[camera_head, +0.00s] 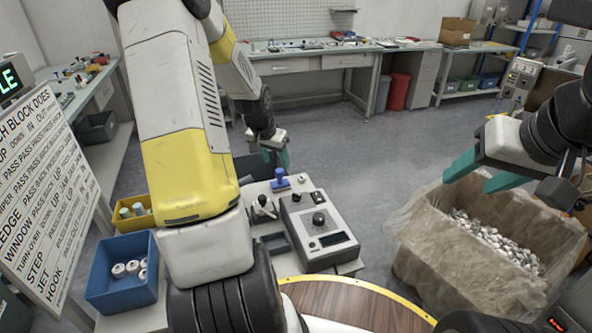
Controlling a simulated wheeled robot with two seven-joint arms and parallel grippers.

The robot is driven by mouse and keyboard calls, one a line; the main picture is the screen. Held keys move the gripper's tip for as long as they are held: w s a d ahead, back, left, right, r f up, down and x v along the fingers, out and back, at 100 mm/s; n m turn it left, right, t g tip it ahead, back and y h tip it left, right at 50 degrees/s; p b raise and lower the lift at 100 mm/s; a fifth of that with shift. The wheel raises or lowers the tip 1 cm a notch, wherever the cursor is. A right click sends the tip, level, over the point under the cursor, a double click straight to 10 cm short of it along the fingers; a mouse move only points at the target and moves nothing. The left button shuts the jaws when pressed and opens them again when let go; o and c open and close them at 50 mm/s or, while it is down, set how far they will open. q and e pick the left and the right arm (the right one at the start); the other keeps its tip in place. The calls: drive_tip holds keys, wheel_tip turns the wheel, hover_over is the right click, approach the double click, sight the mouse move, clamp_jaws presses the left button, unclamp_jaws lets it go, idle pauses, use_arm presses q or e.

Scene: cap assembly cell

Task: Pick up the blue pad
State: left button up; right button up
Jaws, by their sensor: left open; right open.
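The blue pad (281,184) appears to be the small blue piece with an upright stem on the grey bench at the middle of the view. My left gripper (275,157), with teal fingers, is open and points down just above it. I see no contact with certainty, because the fingers are small and partly overlap.
A grey device with a black knob (318,226) and a small black-knobbed lever (263,205) stand beside the pad. A blue bin (107,289) and a yellow bin (136,222) are at the left. A plastic-lined carton (427,248) holds many metal caps. A sign board stands far left.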

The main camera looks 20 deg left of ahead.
sight(278, 171)
use_arm(q)
drive_tip(key=shift+w+a+f, duration=0.2)
drive_tip(key=shift+f, duration=0.4)
drive_tip(key=shift+w+a+f, duration=0.15)
drive_tip(key=shift+w+f, duration=0.05)
drive_tip(key=shift+f, duration=0.35)
drive_tip(key=x, duration=0.7)
drive_tip(key=shift+w+d+f, duration=0.15)
clamp_jaws()
